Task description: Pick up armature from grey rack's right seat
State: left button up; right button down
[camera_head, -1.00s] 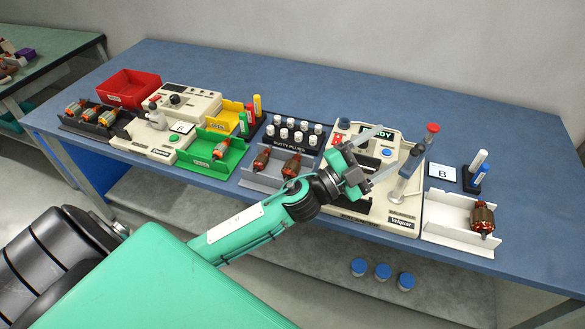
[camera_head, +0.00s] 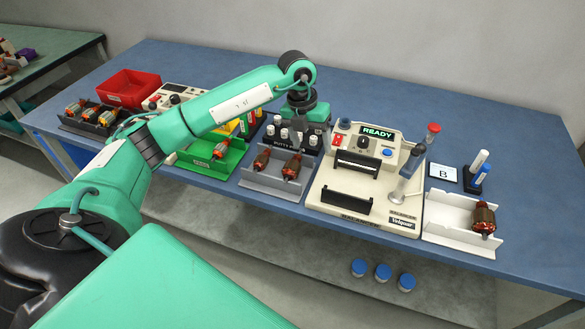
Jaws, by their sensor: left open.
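The grey rack (camera_head: 270,184) lies on the blue workbench, left of the cream balancer machine. It holds two armatures with copper windings. One armature (camera_head: 261,159) is in its left seat and another armature (camera_head: 291,167) is in its right seat. My left gripper (camera_head: 307,147) points down just above and behind the right-seat armature. It is open and appears empty; its fingertips are partly hard to make out against the putty plug block. I cannot tell whether a finger touches the armature. My right gripper is out of view.
The balancer (camera_head: 340,210) with a "READY" display stands close right of the gripper. The black putty plug block (camera_head: 310,151) is behind the rack, partly covered by my arm. A green tray (camera_head: 205,167) stands left. A white tray (camera_head: 450,231) with one armature is far right.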

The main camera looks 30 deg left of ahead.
pick_arm(q)
jog(key=r+n+y, duration=0.1)
jog(key=r+y, duration=0.1)
send_over(292, 162)
notch_tip(292, 162, down, 9)
jog(key=shift+a+r+p, duration=0.1)
jog(key=shift+r+p, duration=0.05)
jog(key=shift+p, duration=0.6)
jog(key=f+p, duration=0.1)
jog(key=f, duration=0.3)
jog(key=shift+d+p, duration=0.2)
jog(key=shift+p, duration=0.2)
jog(key=shift+f, duration=0.6)
jog(key=c, duration=1.3)
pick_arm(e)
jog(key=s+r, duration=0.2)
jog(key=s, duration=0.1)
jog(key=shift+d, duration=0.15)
pick_arm(q)
jog(key=shift+r, duration=0.1)
